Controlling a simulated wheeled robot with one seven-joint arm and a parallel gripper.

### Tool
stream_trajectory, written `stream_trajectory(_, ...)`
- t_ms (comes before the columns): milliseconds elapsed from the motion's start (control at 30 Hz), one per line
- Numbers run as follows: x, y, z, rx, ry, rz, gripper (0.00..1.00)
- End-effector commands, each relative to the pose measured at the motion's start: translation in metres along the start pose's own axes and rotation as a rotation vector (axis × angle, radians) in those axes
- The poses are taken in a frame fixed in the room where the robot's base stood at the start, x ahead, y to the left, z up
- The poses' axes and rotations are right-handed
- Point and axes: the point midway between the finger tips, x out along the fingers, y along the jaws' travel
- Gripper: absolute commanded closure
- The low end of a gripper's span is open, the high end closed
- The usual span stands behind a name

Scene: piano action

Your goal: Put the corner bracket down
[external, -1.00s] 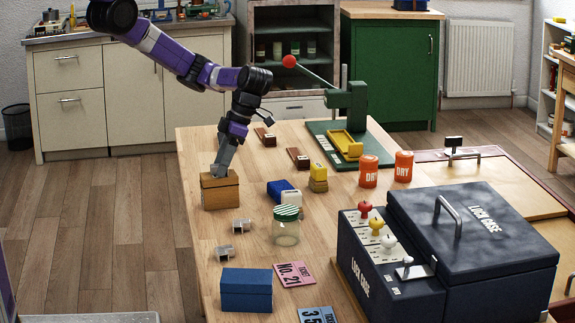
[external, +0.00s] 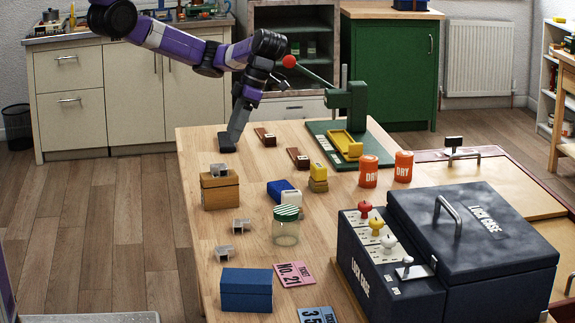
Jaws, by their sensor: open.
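A small grey metal corner bracket (external: 219,171) rests on top of the brown wooden box (external: 221,193) at the left edge of the table. Two similar grey brackets, one (external: 241,225) nearer the box and one (external: 224,252) nearer the camera, lie on the tabletop. My gripper (external: 230,143) is open and empty. It points down beyond the box, near the table's far left edge, clear of the bracket.
On the wooden table (external: 255,165), a glass jar (external: 286,229), a blue box (external: 246,290) and a dark lock case (external: 470,235) stand nearer the camera. A green lever press (external: 348,105) and orange tins (external: 369,172) stand at the far right. Bare wood lies between box and dark blocks.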

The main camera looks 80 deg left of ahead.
Motion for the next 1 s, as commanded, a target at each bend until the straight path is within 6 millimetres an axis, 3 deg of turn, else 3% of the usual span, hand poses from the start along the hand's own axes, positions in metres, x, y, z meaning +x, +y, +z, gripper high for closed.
stream_trajectory(100,-0.013,0.000,0.001,0.001,-0.002,0.002,0.40)
stream_trajectory(300,-0.019,-0.001,0.000,0.000,0.000,-0.002,0.40)
stream_trajectory(433,-0.014,-0.019,-0.002,-0.013,-0.001,-0.066,0.40)
stream_trajectory(567,-0.006,-0.073,-0.008,-0.069,0.001,-0.262,0.40)
stream_trajectory(633,-0.006,-0.109,-0.012,-0.125,0.013,-0.410,0.40)
stream_trajectory(800,-0.023,-0.184,-0.020,-0.306,0.087,-0.774,0.40)
stream_trajectory(1000,-0.056,-0.231,-0.015,-0.575,0.232,-1.161,0.40)
